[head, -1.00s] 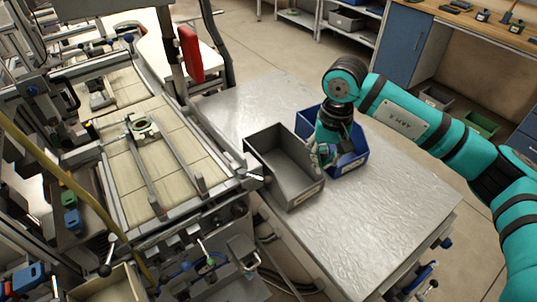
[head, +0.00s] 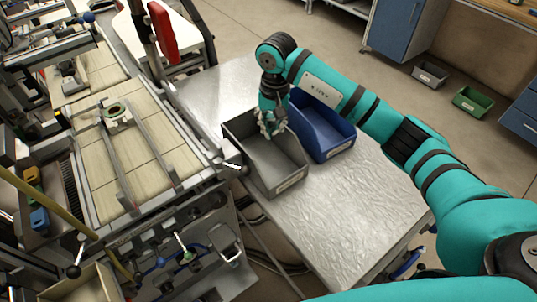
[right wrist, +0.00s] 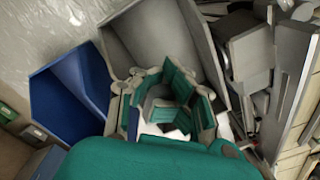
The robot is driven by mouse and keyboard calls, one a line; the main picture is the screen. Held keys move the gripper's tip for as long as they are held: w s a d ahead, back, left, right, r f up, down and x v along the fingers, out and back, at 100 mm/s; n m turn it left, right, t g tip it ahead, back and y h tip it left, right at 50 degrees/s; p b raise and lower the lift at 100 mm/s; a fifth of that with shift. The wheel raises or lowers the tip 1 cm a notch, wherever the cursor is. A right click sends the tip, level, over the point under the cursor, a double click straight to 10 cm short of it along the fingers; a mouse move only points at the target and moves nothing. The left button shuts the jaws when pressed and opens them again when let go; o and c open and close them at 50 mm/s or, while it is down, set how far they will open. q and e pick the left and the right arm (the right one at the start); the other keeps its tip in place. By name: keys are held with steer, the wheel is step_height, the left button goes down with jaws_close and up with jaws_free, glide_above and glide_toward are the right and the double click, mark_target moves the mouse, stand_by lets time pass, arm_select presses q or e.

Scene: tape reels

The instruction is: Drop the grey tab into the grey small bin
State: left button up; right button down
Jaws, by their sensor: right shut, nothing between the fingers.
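The grey bin (head: 287,172) stands on the metal table beside the conveyor, and it also shows in the right wrist view (right wrist: 150,35). My right gripper (head: 271,131) points down over the far part of this bin, near the side facing the blue bin. In the right wrist view the gripper (right wrist: 176,112) is shut with nothing held in its fingers, and the bin lies behind it. I cannot make out the grey tab in either view; part of the bin floor is hidden by the gripper. My left gripper is not in view.
A blue bin (head: 325,137) stands right beside the grey bin. The metal table (head: 345,205) is clear at the front right. The conveyor frame (head: 185,185) runs close along the left. Another grey bin (head: 430,74) and a green bin (head: 471,103) are on the floor.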

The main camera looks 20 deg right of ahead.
steer(key=shift+f, duration=0.4)
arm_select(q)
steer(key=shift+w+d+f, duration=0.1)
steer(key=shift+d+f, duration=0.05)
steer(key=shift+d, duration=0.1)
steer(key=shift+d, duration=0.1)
arm_select(e)
steer(key=c, duration=0.9)
jaws_free()
steer(key=shift+r, duration=0.15)
step_height(320, 180, up, 12)
steer(key=shift+d, duration=0.15)
steer(key=shift+s+f, duration=0.2)
